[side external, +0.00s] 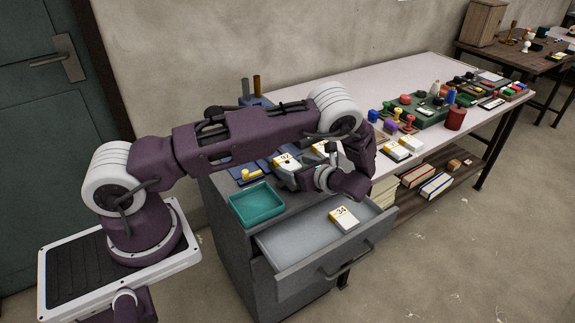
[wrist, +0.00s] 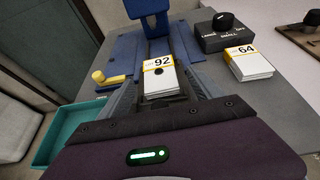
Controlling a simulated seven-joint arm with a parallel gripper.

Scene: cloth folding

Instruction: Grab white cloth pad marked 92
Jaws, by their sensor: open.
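A pad marked 64 (wrist: 248,66) lies to the right, near a black box (wrist: 226,38). A teal tray (side external: 257,205) sits at the cabinet's front left. An open drawer (side external: 290,240) holds a pad marked 34 (side external: 344,220). Blue stand (wrist: 150,18) behind.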

